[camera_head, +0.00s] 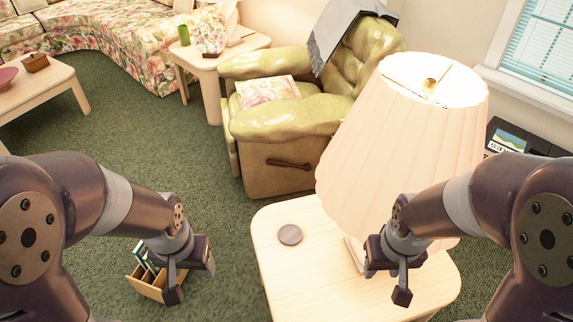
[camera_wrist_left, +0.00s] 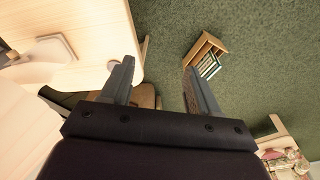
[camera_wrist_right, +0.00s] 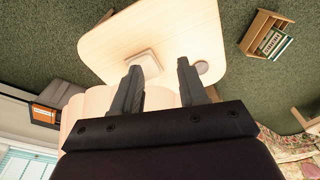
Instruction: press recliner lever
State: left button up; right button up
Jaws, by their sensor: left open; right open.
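The recliner (camera_head: 262,171) is a green tufted armchair ahead of me, beyond the side table. Its lever (camera_head: 289,164) is a dark, near-horizontal handle on the brown side panel facing me. My left gripper (camera_head: 188,282) is open and empty, above the carpet to the left of the side table, well short of the lever. It also shows in the left wrist view (camera_wrist_left: 158,85). My right gripper (camera_head: 391,283) is open and empty, above the side table in front of the lamp. Its fingers show in the right wrist view (camera_wrist_right: 160,85). Neither gripper touches the recliner.
A side table (camera_head: 275,220) with a round dark coaster (camera_head: 290,235) and a large pleated lamp (camera_head: 400,140) stands between me and the recliner. A wooden book rack (camera_head: 146,284) sits on the floor near my left gripper. Open carpet (camera_head: 150,125) lies left of the recliner.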

aim_at(287, 165)
jog(key=k, duration=0.7)
jog(key=u, duration=2.65)
jog(key=i+l+z, duration=0.2)
jog(key=i, duration=1.25)
jog(key=i+j+z, duration=0.15)
jog(key=i, duration=1.25)
jog(key=i+l+z, duration=0.25)
jog(key=i+z, duration=0.7)
jog(key=i+j+z, duration=0.1)
jog(key=i+z, duration=0.35)
jog(key=i+j+z, duration=0.3)
jog(key=i+z, duration=0.15)
jog(key=i+l+z, duration=0.15)
jog(key=i+z, duration=0.7)
jog(key=i+j+z, duration=0.15)
jog(key=i+z, duration=0.25)
jog(key=i+j+z, duration=0.3)
jog(key=i+z, duration=0.15)
jog(key=i+l+z, duration=0.15)
jog(key=i+z, duration=0.55)
jog(key=z, duration=0.2)
jog(key=i+z, duration=0.4)
jog(key=u, duration=0.3)
jog(key=k+j, duration=0.05)
